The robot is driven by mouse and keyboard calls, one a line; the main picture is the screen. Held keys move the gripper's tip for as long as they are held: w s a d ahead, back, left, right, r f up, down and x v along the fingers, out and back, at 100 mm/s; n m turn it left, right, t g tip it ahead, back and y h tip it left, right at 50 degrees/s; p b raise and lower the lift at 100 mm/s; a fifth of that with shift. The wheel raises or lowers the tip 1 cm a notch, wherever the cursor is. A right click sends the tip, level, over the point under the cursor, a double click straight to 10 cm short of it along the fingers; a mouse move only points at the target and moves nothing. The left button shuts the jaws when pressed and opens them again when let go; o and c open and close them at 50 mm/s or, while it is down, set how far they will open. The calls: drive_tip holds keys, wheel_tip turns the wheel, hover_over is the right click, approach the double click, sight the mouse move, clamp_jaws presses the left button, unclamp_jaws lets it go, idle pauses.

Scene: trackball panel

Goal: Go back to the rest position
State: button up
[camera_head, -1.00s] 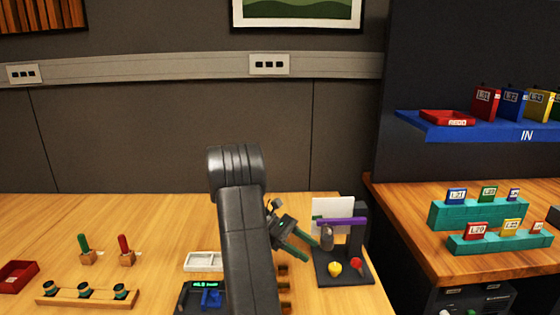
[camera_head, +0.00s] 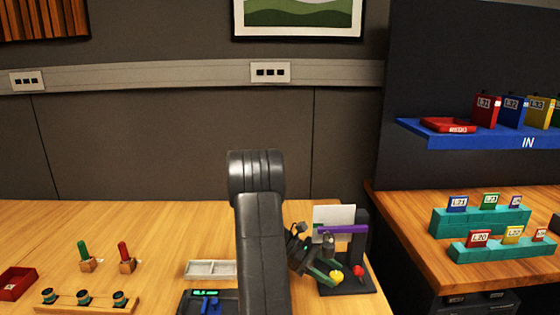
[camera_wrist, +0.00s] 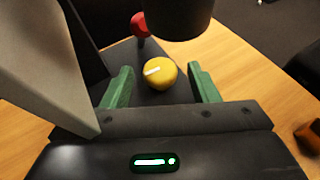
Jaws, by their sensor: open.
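My gripper (camera_head: 324,275) is at the panel on the right part of the wooden table, its green fingers pointing right and down. In the wrist view my gripper (camera_wrist: 160,88) is open, with a finger on each side of the yellow trackball (camera_wrist: 160,73) and a gap to it on both sides. The yellow ball (camera_head: 336,275) sits on the dark panel base (camera_head: 350,289). A red knob (camera_head: 358,271) stands beside it and also shows in the wrist view (camera_wrist: 139,24). A dark cylinder (camera_wrist: 180,14) hangs above the ball. I cannot tell whether the fingers touch the base.
A white card (camera_head: 334,214) and a purple bar (camera_head: 343,229) rise behind the ball, close to my gripper. A grey tray (camera_head: 211,269) and a device with a green display (camera_head: 207,302) lie left of my arm.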

drive_tip(key=v, duration=1.4)
drive_tip(key=x, duration=1.4)
drive_tip(key=shift+s+d+f+b, duration=0.1)
drive_tip(key=shift+f+b, duration=0.2)
drive_tip(key=shift+b, duration=0.15)
drive_tip(key=shift+s+r+n+t+h+b, duration=0.15)
drive_tip(key=shift+n+t+h+b, duration=0.25)
drive_tip(key=shift+n+t+b, duration=0.6)
drive_tip(key=n+t+b, duration=0.3)
drive_tip(key=t+b, duration=0.1)
drive_tip(key=shift+s+n+t+h, duration=0.3)
drive_tip(key=shift+s+n+h, duration=0.1)
drive_tip(key=n+t+y+b, duration=0.1)
drive_tip(key=n+t+b, duration=0.1)
drive_tip(key=t, duration=0.1)
drive_tip(key=s+n+t+b, duration=0.1)
drive_tip(key=n+t+b, duration=0.2)
drive_tip(key=shift+y, duration=0.4)
drive_tip(key=p+v, duration=0.1)
drive_tip(key=v, duration=0.3)
drive_tip(key=shift+a+r, duration=0.35)
drive_tip(key=shift+v, duration=0.85)
